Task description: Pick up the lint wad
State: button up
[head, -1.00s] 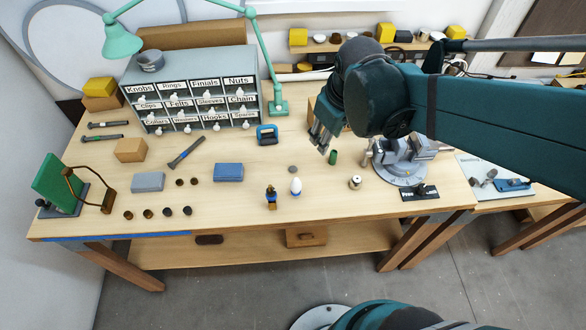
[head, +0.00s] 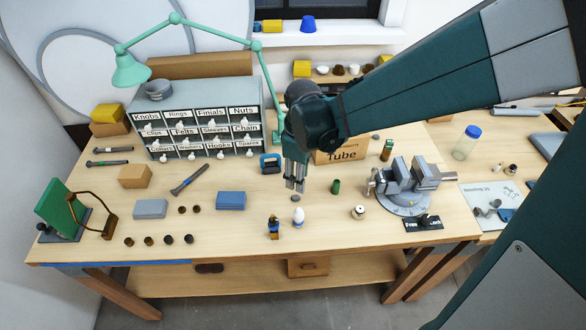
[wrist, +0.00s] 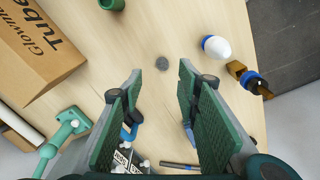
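The lint wad (head: 296,198) is a small dark grey round clump lying on the workbench top. In the head view it shows just below my gripper's fingertips. In the wrist view the lint wad (wrist: 162,63) lies ahead of the gap between the fingers, roughly centred. My gripper (head: 294,188) points down over the bench. In the wrist view my gripper (wrist: 159,80) is open, with its green-padded fingers apart and nothing between them. The fingers appear to be above the bench and not touching the wad.
A blue block (head: 231,200) lies left. A vise (head: 403,182) stands further right.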

aim_at(296, 197)
jog(key=shift+w+a+f+n, duration=0.2)
jog(key=shift+a+f+n, duration=0.25)
jog(key=shift+f, duration=0.4)
jog(key=shift+f, duration=1.3)
jog(key=shift+f, duration=0.1)
jog(key=shift+f, duration=2.5)
jog(key=c, duration=0.7)
